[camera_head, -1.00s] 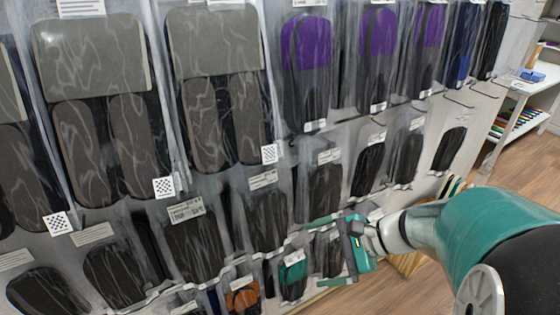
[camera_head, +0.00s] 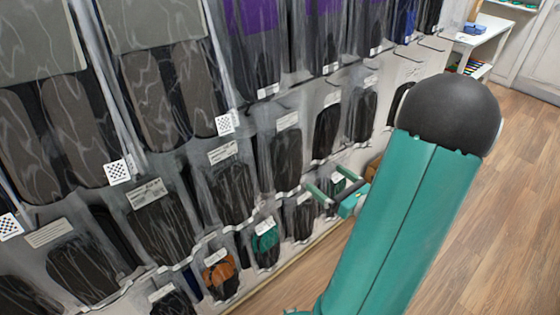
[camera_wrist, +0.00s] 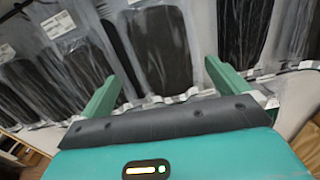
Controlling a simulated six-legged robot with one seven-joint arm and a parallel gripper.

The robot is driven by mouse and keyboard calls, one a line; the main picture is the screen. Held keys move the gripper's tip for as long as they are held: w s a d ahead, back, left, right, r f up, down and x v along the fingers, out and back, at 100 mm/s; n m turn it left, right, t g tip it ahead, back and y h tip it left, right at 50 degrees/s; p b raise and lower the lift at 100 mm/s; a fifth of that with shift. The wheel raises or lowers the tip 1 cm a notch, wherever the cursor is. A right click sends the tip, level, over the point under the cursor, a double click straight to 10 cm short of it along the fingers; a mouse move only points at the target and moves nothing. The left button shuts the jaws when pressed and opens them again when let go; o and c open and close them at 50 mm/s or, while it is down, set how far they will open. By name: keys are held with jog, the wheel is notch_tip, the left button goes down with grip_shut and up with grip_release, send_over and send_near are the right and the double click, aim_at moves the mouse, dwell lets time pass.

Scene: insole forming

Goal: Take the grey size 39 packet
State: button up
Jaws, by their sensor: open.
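Hanging packets fill a wall rack. Large packets with grey tops (camera_head: 150,22) hang at the upper left of the head view; another grey-topped packet (camera_head: 38,45) hangs left of it. Their printed labels are too small to read, so I cannot tell which packet is size 39. My gripper (camera_head: 332,188) is open in front of the rack's lower right part, well to the right of and below the grey-topped packets. In the wrist view, my gripper (camera_wrist: 162,72) has its two green fingers spread, with a dark packet (camera_wrist: 160,45) behind the gap. Contact cannot be told.
Purple-topped packets (camera_head: 255,45) hang at top centre. Smaller dark packets (camera_head: 287,160) hang below, with an orange one (camera_head: 220,275) and a green one (camera_head: 265,240) in the bottom row. A white table (camera_head: 490,35) stands at the back right. Wooden floor (camera_head: 490,210) is clear at right.

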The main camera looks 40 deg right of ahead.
send_near(292, 153)
jog(key=w, duration=0.8)
jog(key=shift+w+a+f, duration=0.1)
jog(key=shift+w, duration=0.15)
jog(key=shift+c, duration=0.4)
jog(key=c, duration=1)
jog(key=shift+o, duration=0.2)
